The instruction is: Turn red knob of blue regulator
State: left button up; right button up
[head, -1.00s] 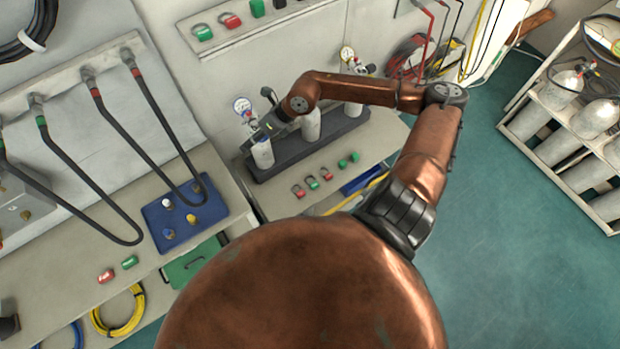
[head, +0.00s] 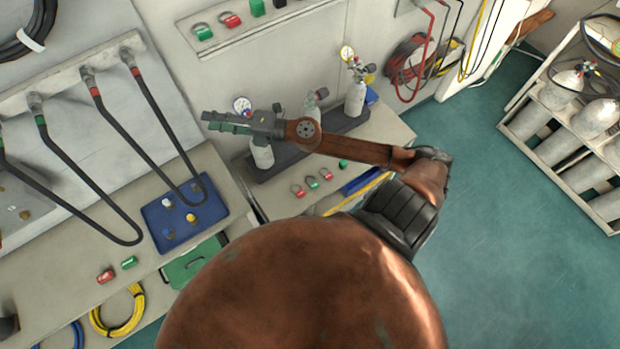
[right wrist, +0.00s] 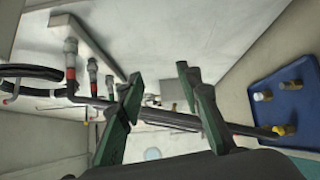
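A regulator with a blue-rimmed round gauge (head: 242,105) and a small red part sits on the leftmost grey cylinder (head: 261,153) in the head view. The red part is too small to make out clearly as a knob. My right gripper (head: 207,121) reaches left across the picture, in front of this cylinder's upper part, with its fingertips left of the gauge. I cannot tell whether it touches anything there. In the right wrist view its two green-dark fingers (right wrist: 159,79) stand apart with nothing held between them. My left gripper is not in view.
More cylinders stand in the dark rack (head: 275,166); one (head: 356,97) carries a yellow-rimmed gauge (head: 347,53). Black hoses (head: 160,120) hang at left above a blue tray (head: 186,215). Padlocks (head: 312,182) lie on the bench.

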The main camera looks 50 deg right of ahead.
jog(key=s+d+f+m+h, duration=0.3)
jog(key=d+f+m+h, duration=0.9)
jog(key=d+m, duration=0.5)
jog(key=s+f+m+g, duration=0.3)
jog(key=s+f, duration=0.5)
jog(key=f, duration=0.4)
jog(key=s+f+m+g, duration=0.4)
jog(key=s+f+g, duration=0.2)
jog(key=s+f, duration=0.3)
jog(key=shift+s+a+f+m+b, duration=0.25)
jog(key=shift+f+m+b, duration=0.1)
jog(key=shift+f, duration=1.6)
